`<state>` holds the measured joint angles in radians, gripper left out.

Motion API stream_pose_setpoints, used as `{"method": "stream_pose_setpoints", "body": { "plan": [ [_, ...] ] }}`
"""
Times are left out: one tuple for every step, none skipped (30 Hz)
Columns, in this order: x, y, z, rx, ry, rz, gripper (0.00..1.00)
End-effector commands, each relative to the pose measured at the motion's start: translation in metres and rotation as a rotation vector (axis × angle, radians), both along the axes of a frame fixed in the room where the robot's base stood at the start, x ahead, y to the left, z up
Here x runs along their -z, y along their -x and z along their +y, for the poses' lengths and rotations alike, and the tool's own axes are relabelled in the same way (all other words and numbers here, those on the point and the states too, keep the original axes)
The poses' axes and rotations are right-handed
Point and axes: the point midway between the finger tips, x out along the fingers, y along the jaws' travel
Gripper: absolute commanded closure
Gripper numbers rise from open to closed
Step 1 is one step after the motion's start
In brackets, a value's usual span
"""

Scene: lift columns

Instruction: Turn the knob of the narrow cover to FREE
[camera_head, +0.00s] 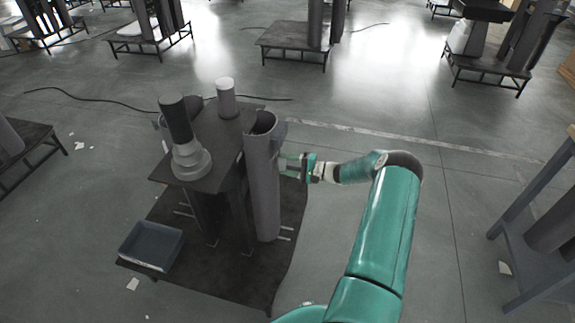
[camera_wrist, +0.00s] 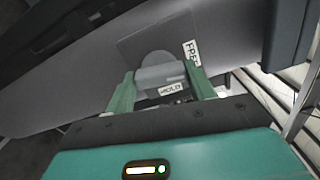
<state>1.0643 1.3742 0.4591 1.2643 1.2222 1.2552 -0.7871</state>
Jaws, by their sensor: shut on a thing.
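The narrow cover (camera_head: 262,185) is a tall grey half-round shell, open at the top, standing at the right side of the dark stand. In the wrist view its grey surface (camera_wrist: 85,75) fills the upper left. The knob (camera_wrist: 160,75) is a grey rounded piece on a darker square plate. A HOLD label (camera_wrist: 171,89) lies at the knob's near side, and a FREE label (camera_wrist: 192,52) is at its right. My gripper (camera_wrist: 161,86) has its green fingers shut on the knob, one on each side. In the head view my gripper (camera_head: 296,166) meets the cover's right side.
The stand's top (camera_head: 225,150) carries a dark cylinder on a grey base (camera_head: 180,130) and a white-capped post (camera_head: 226,97). A blue-grey tray (camera_head: 151,245) lies on the base plate at left. A blue-grey frame (camera_head: 530,220) stands at far right. Open floor lies between.

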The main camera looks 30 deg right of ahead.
Motion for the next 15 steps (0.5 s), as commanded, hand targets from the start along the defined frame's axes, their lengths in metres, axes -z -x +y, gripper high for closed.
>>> {"method": "stream_pose_setpoints", "body": {
  "plan": [
    [-0.0004, -0.0007, -0.0004, 0.003, 0.023, -0.021, 0.68],
    [-0.0004, -0.0008, -0.0005, 0.003, 0.036, -0.034, 0.68],
    [-0.0004, -0.0007, -0.0005, 0.003, 0.052, -0.048, 0.68],
    [-0.0003, -0.0007, -0.0005, 0.003, 0.065, -0.058, 0.68],
    [-0.0003, -0.0007, -0.0005, 0.003, 0.075, -0.068, 0.68],
    [-0.0002, -0.0006, -0.0004, 0.002, 0.088, -0.08, 0.68],
    [-0.0002, -0.0007, -0.0003, 0.002, 0.097, -0.087, 0.68],
    [-0.0002, -0.0007, -0.0002, 0.002, 0.105, -0.094, 0.68],
    [-0.0003, -0.0007, -0.0001, 0.002, 0.114, -0.102, 0.68],
    [-0.0003, -0.0008, 0.0, 0.002, 0.119, -0.107, 0.68],
    [-0.0004, -0.0009, 0.0, 0.001, 0.124, -0.112, 0.68],
    [-0.0005, -0.001, 0.0001, 0.001, 0.13, -0.117, 0.68],
    [-0.0005, -0.001, 0.0001, 0.001, 0.134, -0.12, 0.68],
    [-0.0005, -0.001, 0.0001, 0.001, 0.136, -0.122, 0.68],
    [-0.0006, -0.0011, 0.0001, 0.001, 0.139, -0.125, 0.68]
  ]
}}
